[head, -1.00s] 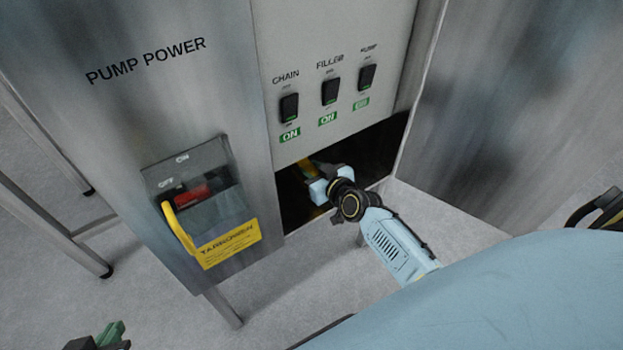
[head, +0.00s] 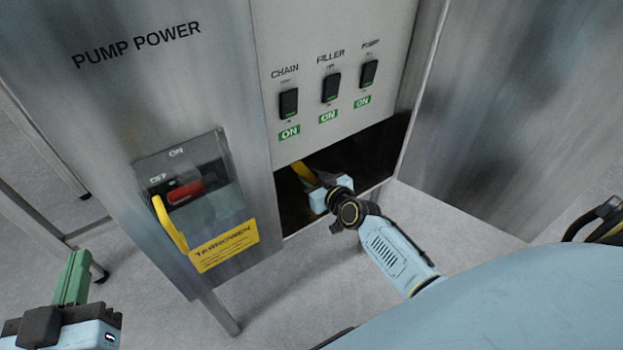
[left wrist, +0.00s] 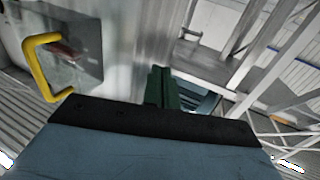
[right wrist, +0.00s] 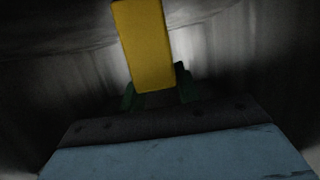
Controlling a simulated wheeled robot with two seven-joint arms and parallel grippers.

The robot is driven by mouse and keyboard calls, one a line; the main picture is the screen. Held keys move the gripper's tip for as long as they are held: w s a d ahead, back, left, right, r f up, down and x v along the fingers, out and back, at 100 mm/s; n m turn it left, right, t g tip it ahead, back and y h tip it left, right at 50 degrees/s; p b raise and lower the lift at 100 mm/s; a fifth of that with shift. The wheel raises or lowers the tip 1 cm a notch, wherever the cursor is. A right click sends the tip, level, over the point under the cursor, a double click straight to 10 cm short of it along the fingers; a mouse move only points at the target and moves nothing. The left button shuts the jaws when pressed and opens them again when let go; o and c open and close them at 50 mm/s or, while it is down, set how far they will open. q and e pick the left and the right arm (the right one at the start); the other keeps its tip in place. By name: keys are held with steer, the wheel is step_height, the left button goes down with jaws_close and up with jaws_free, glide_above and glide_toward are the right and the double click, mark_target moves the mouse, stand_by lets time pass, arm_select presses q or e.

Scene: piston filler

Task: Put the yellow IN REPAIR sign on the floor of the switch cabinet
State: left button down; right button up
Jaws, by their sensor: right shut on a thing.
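The yellow sign (head: 303,172) is inside the dark opening at the bottom of the switch cabinet (head: 335,130). My right gripper (head: 313,178) reaches into this opening and is shut on the sign. In the right wrist view the sign (right wrist: 146,45) stands up from between the green fingers (right wrist: 158,92), slightly tilted. Its lettering cannot be read. The cabinet floor is dark, and I cannot tell whether the sign touches it. My left gripper (head: 72,277) is outside, at the lower left; its green fingers (left wrist: 162,88) look closed together and empty.
Left of the opening is the pump power panel with a red switch (head: 185,193), a yellow handle (head: 170,222) and a yellow label (head: 224,246). Three black switches sit above the opening. A metal panel (head: 500,110) stands to the right. Open floor lies below.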

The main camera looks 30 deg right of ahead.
arm_select(q)
steer(key=shift+r, duration=0.1)
arm_select(e)
steer(key=shift+f, duration=0.1)
steer(key=o, duration=1)
arm_select(q)
steer(key=shift+d+r+t, duration=0.1)
steer(key=shift+r+t, duration=0.2)
